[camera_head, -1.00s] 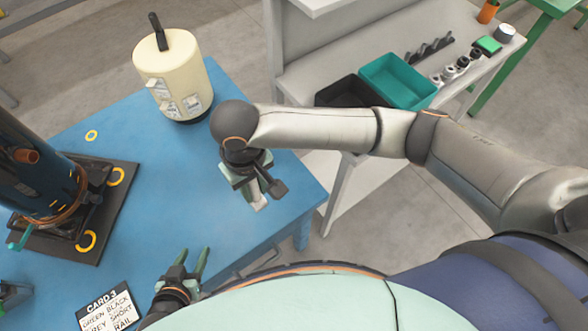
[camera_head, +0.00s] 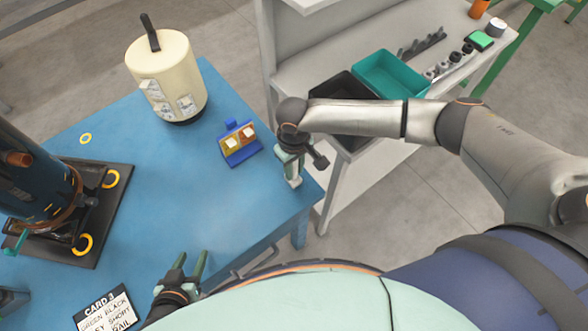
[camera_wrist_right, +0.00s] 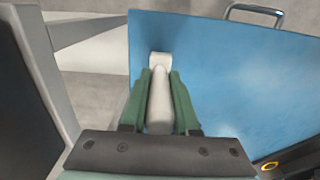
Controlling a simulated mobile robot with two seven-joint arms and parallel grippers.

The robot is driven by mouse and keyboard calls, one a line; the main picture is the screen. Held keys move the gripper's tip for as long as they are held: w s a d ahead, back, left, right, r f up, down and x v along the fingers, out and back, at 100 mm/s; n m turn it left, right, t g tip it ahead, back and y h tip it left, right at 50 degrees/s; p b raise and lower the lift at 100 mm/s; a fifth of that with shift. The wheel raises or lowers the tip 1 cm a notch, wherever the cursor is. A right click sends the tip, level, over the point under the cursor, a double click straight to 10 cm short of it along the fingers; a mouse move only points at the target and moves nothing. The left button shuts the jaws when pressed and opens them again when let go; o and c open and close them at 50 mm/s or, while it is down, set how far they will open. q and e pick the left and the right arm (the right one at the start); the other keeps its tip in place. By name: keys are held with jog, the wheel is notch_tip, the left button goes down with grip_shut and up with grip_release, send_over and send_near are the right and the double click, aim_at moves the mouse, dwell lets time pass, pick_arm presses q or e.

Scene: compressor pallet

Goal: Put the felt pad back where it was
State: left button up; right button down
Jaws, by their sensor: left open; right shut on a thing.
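My right gripper (camera_head: 290,172) is shut on a whitish piece (camera_head: 295,182) above the table's right corner. In the right wrist view this piece (camera_wrist_right: 159,95) is long and pale with a blocky far end, between the two green fingers (camera_wrist_right: 159,100). It may be the felt pad; I cannot tell for sure. A small blue holder (camera_head: 243,156) with two compartments, one yellowish and one brownish, each showing a white square, stands on the table left of my right gripper. My left gripper (camera_head: 189,264) is open and empty near the table's front edge.
A cream cylinder (camera_head: 165,75) stands at the back of the blue table (camera_head: 150,200). A dark blue compressor (camera_head: 30,175) sits on a black base at left. A lettered card (camera_head: 105,312) lies in front. A shelf with black (camera_head: 345,88) and teal bins (camera_head: 390,75) is at right.

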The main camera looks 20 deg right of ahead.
jog(key=shift+f, duration=0.6)
jog(key=c, duration=0.7)
grip_release()
jog(key=shift+f, duration=0.1)
